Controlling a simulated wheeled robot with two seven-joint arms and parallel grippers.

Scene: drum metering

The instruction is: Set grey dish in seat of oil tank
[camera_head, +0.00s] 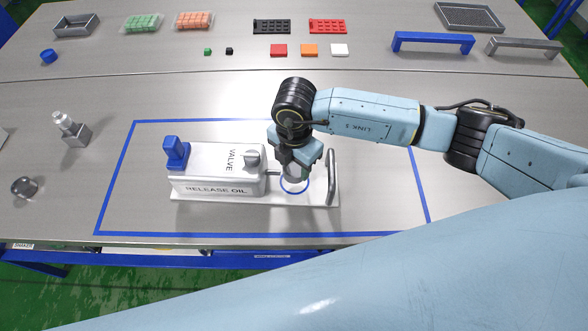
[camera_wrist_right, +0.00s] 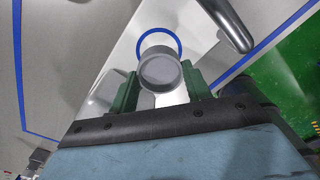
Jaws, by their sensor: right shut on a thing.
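The oil tank (camera_head: 215,180) is a white box on a white base plate inside the blue tape outline, marked VALVE and RELEASE OIL. Its seat, a blue ring (camera_head: 296,191), lies on the plate at the right of the box, beside a grey upright handle. The grey dish (camera_wrist_right: 160,70) is held between the fingers of my right gripper (camera_wrist_right: 160,86). In the right wrist view, the dish partly covers the blue ring (camera_wrist_right: 158,31). In the head view, my right gripper (camera_head: 293,163) is over the ring and mostly hides the dish. Whether the dish touches the plate cannot be told. My left gripper is not in view.
The grey handle (camera_head: 331,178) stands close to the right of the gripper. A blue knob (camera_head: 176,150) tops the tank's left end. A metal bottle-like part (camera_head: 70,130) and a round grey part (camera_head: 24,187) are at the left. Trays and blocks line the back.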

